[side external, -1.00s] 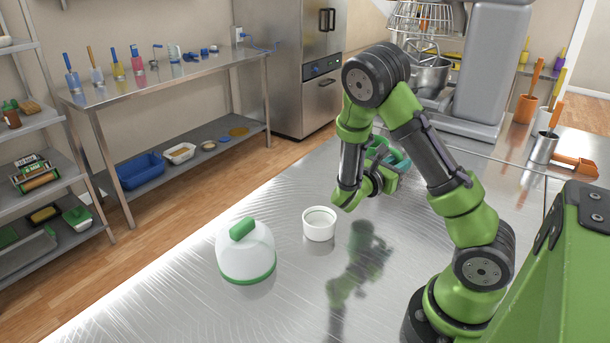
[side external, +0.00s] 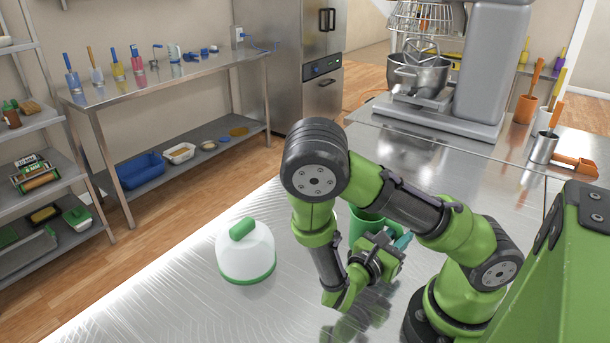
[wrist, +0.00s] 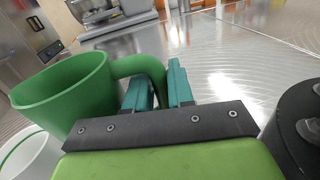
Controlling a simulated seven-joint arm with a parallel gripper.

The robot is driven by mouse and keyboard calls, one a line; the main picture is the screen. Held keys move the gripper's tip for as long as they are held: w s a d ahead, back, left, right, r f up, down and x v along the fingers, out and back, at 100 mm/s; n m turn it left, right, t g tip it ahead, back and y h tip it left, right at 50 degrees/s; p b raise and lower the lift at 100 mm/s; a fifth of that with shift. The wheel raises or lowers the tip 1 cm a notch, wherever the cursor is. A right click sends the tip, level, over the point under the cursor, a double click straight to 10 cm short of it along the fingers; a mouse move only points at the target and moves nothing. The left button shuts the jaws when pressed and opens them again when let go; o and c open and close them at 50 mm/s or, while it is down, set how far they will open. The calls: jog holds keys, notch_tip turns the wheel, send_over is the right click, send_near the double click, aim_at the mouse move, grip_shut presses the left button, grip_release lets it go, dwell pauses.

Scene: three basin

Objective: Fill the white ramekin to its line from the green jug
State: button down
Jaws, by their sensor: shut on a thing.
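The green jug (side external: 364,224) shows partly behind my arm in the side view. In the wrist view the jug (wrist: 62,98) is large at left, its mouth leaning a little in the picture. My gripper (wrist: 160,84) has its teal fingers shut on the jug's handle (wrist: 145,64); the gripper (side external: 400,241) also shows in the side view. The white ramekin (wrist: 28,152) shows in part at the wrist view's lower left, below and beside the jug, with a thin green line inside. My arm hides it in the side view. No pouring stream shows, and the jug's contents are hidden.
A white dome with a green knob and green rim (side external: 246,252) stands on the steel table (side external: 180,275) left of my arm. A stand mixer (side external: 470,70) and utensil holders (side external: 541,148) stand toward the back right. The table between the dome and the back edge is clear.

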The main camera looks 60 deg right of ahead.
jog(key=shift+w+r+n, duration=0.35)
jog(key=shift+r+n, duration=0.2)
jog(key=shift+r, duration=0.05)
jog(key=shift+w+r+n, duration=0.3)
jog(key=shift+r+n, duration=0.25)
jog(key=shift+r, duration=0.05)
jog(key=shift+w, duration=0.1)
jog(key=shift+w+r+n+h, duration=0.2)
jog(key=shift+w+n, duration=0.2)
jog(key=shift+n, duration=0.1)
jog(key=shift+w+r+n+h, duration=0.2)
jog(key=shift+w+n, duration=0.15)
jog(key=shift+n, duration=0.15)
jog(key=shift+w+r+n+t, duration=0.3)
jog(key=shift+w+r+n, duration=0.55)
jog(key=shift+r+n, duration=0.1)
